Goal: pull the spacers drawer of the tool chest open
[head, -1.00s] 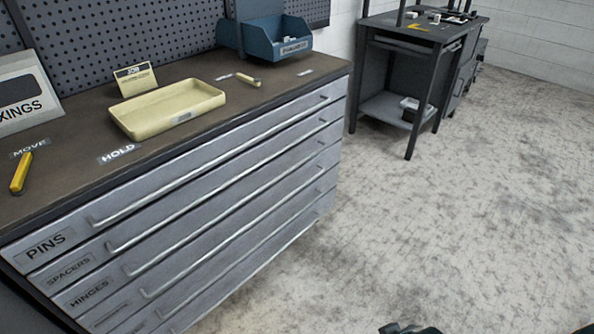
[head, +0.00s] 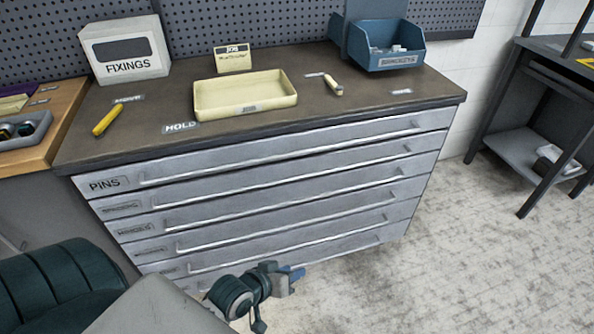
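The tool chest (head: 75,165) stands ahead in the head view, with a stack of wide grey drawers. The spacers drawer (head: 270,179) is second from the top, below the PINS drawer (head: 108,184). Its front is flush with the others, so it is shut. A long bar handle runs along it, and its small label at the left end is blurred now. My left gripper (head: 287,277) is low at the bottom centre, in front of the lower drawers and apart from the spacers handle. Its fingers are too small and turned to judge. My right gripper is out of view.
On the chest top are a cream tray (head: 245,111), a FIXINGS box (head: 125,50), a yellow-handled tool (head: 107,119) and a blue bin (head: 385,60). A wooden bench (head: 65,113) adjoins at left. A dark table (head: 545,75) stands right. Floor right of the chest is clear.

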